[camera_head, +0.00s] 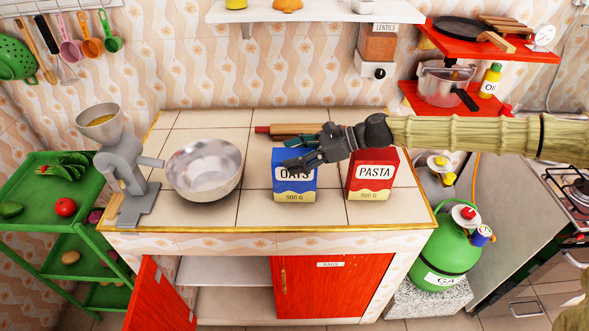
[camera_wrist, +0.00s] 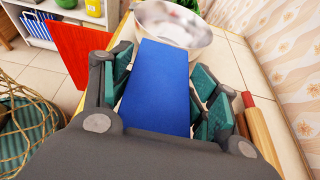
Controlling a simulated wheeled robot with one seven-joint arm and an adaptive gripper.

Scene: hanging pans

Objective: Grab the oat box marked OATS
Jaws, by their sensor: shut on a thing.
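The blue oat box (camera_head: 294,186), marked OATS and 500 g, stands upright on the tiled counter in the head view. My gripper (camera_head: 305,158) reaches in from the right at its upper part and partly covers the lettering. In the wrist view the blue box (camera_wrist: 157,85) lies between the two green-padded fingers of my gripper (camera_wrist: 160,95), which is shut on it. Whether the box's base touches the counter is hard to tell.
A red PASTA box (camera_head: 371,178) stands just right of the oat box, below my arm. A metal bowl (camera_head: 204,168) and a grey grinder (camera_head: 125,175) are to the left. A rolling pin (camera_head: 285,130) lies behind. The counter's front strip (camera_head: 250,215) is clear.

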